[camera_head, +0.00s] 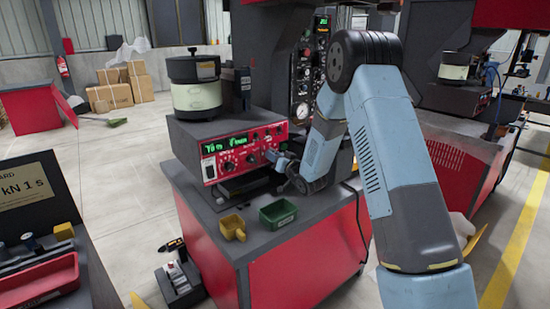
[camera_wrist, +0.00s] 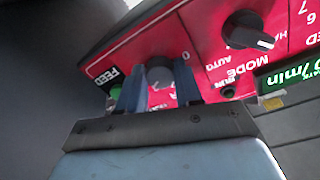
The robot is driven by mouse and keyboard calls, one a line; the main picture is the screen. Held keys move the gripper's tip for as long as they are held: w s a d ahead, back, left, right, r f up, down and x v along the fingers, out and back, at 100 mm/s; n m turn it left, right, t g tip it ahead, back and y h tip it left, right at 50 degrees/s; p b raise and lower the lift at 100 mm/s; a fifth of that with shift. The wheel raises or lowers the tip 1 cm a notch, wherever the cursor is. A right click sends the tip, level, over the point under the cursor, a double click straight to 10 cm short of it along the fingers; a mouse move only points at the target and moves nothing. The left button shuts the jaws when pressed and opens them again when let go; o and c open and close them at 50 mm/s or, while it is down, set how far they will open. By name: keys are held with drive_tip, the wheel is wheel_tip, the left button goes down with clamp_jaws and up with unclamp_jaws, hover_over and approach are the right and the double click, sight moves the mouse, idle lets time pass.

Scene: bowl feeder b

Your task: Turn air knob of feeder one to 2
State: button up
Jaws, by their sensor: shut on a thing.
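The feeder's red control panel (camera_head: 240,150) sits on the front of a dark box under a white and black bowl (camera_head: 195,95). Its green display shows lit digits too small to read surely. My gripper (camera_head: 277,158) is at the right end of this panel. A black mode knob (camera_wrist: 247,30) stands clear of the fingers.
A green bin (camera_head: 278,213) and a yellow bin (camera_head: 232,227) stand on the bench (camera_head: 252,246) below the panel. A green button (camera_wrist: 115,92) is close beside one finger. A gauge column (camera_head: 307,80) rises behind my arm. Another feeder (camera_head: 454,68) stands at right.

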drive_tip(key=n, duration=0.9)
drive_tip(key=n+y, duration=0.1)
drive_tip(key=n, duration=0.3)
drive_tip(key=shift+w+d+f+n, duration=0.15)
drive_tip(key=shift+d+f+n, duration=0.15)
drive_tip(key=shift+d, duration=0.1)
idle(0.3)
drive_tip(key=o, duration=1)
drive_tip(key=shift+a+r, duration=0.1)
drive_tip(key=shift+r, duration=0.05)
drive_tip(key=shift+o, duration=0.2)
drive_tip(key=v, duration=1.3)
drive_tip(key=shift+s+d, duration=0.25)
drive_tip(key=shift+d, duration=0.05)
